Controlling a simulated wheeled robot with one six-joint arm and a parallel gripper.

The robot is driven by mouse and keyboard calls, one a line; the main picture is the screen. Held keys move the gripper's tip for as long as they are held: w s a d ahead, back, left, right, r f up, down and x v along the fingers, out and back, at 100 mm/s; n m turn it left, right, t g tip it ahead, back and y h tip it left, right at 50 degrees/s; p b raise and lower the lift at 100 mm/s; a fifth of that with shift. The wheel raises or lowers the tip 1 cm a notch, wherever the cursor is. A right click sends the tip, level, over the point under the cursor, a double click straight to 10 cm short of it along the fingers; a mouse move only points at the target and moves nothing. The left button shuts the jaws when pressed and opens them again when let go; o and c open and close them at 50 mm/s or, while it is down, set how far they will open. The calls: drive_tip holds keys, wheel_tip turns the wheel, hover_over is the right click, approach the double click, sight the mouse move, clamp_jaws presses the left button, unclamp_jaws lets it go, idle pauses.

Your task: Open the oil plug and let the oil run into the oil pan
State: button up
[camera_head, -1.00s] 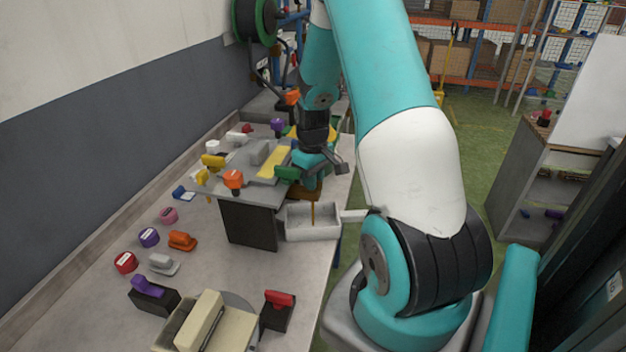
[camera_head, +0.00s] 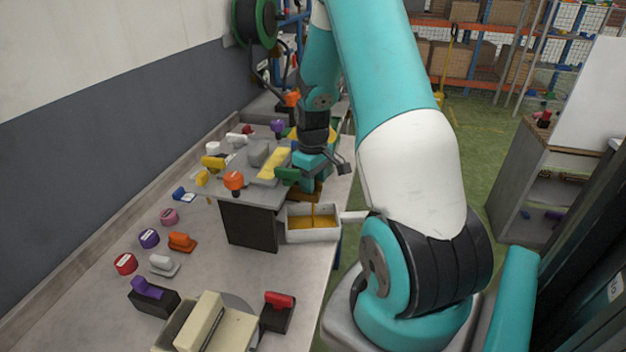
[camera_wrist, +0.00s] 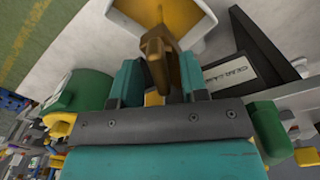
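The oil pan (camera_head: 313,237) is a pale box at the table's right edge. A brown tap-like oil plug (camera_wrist: 157,55) points toward the pan. My gripper (camera_wrist: 160,88) has one teal finger on each side of the plug, with a small yellow piece between them. Whether the fingers press on the plug is unclear. In the head view my gripper is mostly hidden beside the dark-fronted stand.
The stand (camera_head: 248,224) carries a yellow block (camera_head: 273,165), an orange knob (camera_head: 233,181) and a green part (camera_head: 287,176) close to my gripper. Several coloured fixtures stand on the table at left and front. The green floor (camera_head: 470,155) at right is clear.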

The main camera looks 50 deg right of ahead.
wheel_tip(320, 180, up, 17)
drive_tip(key=b, duration=0.3)
drive_tip(key=shift+r, duration=0.2)
drive_tip(key=shift+s, duration=0.1)
drive_tip(key=f, duration=0.5)
drive_tip(key=f+p, duration=0.1)
drive_tip(key=f, duration=0.5)
drive_tip(key=f+p, duration=0.1)
drive_tip(key=f, duration=0.5)
drive_tip(key=shift+s+f, duration=0.25)
drive_tip(key=shift+c, duration=0.4)
clamp_jaws()
